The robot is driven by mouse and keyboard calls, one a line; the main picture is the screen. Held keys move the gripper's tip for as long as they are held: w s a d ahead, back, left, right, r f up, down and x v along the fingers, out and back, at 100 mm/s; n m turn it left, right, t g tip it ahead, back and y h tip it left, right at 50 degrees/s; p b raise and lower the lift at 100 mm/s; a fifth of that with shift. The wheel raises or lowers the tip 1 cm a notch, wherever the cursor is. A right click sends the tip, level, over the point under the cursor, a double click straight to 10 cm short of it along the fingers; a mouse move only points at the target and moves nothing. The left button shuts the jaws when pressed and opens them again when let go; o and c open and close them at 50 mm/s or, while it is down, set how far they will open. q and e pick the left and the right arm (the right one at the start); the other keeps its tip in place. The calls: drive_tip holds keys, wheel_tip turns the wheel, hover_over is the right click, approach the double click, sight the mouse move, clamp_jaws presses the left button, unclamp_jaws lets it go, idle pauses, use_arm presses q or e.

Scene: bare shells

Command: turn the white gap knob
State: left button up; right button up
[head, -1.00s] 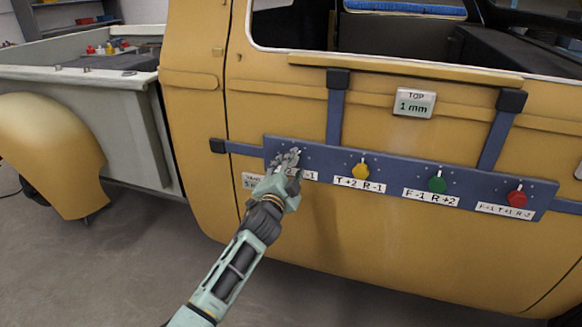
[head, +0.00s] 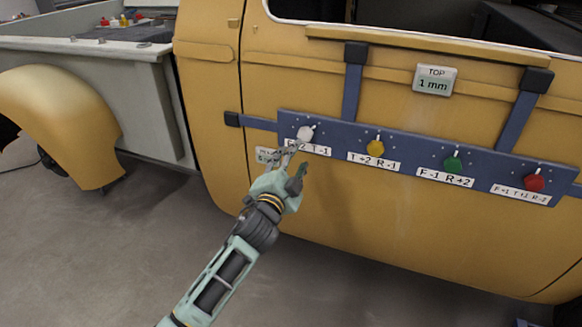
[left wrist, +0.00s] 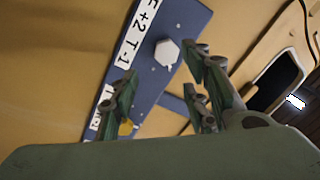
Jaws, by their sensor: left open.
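The white knob (head: 305,133) is at the left end of a blue panel (head: 330,131) on the yellow vehicle door, above a label ending in "T -1". My left gripper (head: 289,156) is open, just below and left of the white knob, and appears empty. In the left wrist view the white knob (left wrist: 167,53) shows as a hexagonal knob beyond the open fingers (left wrist: 160,90), with clear space around it. The knob is not between the fingertips. My right gripper is not in view.
A yellow knob (head: 376,147), a green knob (head: 453,164) and a red knob (head: 534,182) follow to the right on the panel. A "TOP 1 mm" display (head: 435,80) is above. Floor (head: 120,250) below is clear.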

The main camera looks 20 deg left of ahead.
use_arm(q)
drive_tip(key=shift+s, duration=1.5)
drive_tip(key=shift+f, duration=0.15)
drive_tip(key=s+a+f+n+g, duration=0.1)
drive_tip(key=s+f+g, duration=0.35)
drive_tip(key=f, duration=1.05)
drive_tip(key=s+f+n+g, duration=0.2)
drive_tip(key=s+f, duration=0.5)
drive_tip(key=f, duration=0.7)
drive_tip(key=s+a+f+n+g, duration=0.1)
drive_tip(key=s+f+g, duration=0.35)
drive_tip(key=f, duration=1.05)
drive_tip(key=s+f+n+g, duration=0.1)
drive_tip(key=s+f, duration=0.5)
drive_tip(key=s, duration=0.8)
drive_tip(key=s+f+n+g, duration=0.2)
drive_tip(key=s+f, duration=0.4)
drive_tip(key=s, duration=0.8)
drive_tip(key=s+f+n+g, duration=0.1)
drive_tip(key=s+f+g, duration=0.2)
drive_tip(key=s+f, duration=0.4)
drive_tip(key=s+p, duration=0.1)
drive_tip(key=s, duration=0.6)
drive_tip(key=shift+d, duration=0.2)
